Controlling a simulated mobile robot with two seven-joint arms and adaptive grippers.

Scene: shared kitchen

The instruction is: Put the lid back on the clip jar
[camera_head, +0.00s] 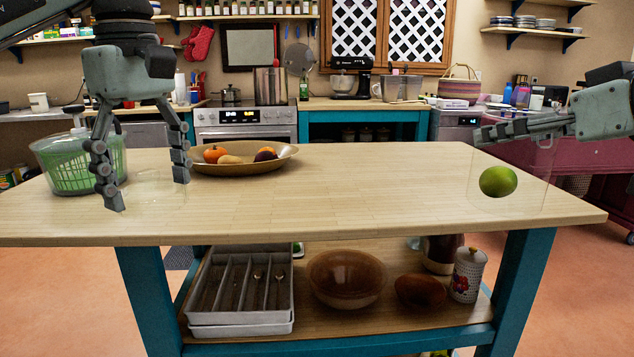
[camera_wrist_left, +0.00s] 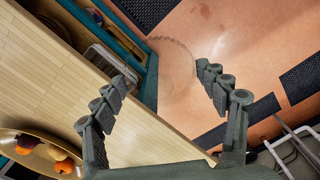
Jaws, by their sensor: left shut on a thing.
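My left gripper (camera_head: 147,193) is above the left part of the island table, fingers spread around a nearly invisible clear thing, which looks like the jar's lid (camera_wrist_left: 176,78). In the left wrist view the lid shows as a faint round outline between the fingertips (camera_wrist_left: 167,72). The clip jar (camera_head: 544,180) appears as a faint clear outline at the table's right end, with a green lime (camera_head: 498,181) seen in or through it. My right gripper (camera_head: 490,133) is at the jar's upper part; its fingers are seen side-on, so their opening and any contact are unclear.
A green salad spinner (camera_head: 80,165) stands behind my left gripper. A shallow fruit bowl (camera_head: 245,168) sits at the back left of the table (camera_head: 350,195). The middle of the tabletop is clear. A lower shelf holds a cutlery tray (camera_head: 238,328), bowls and a canister (camera_head: 467,275).

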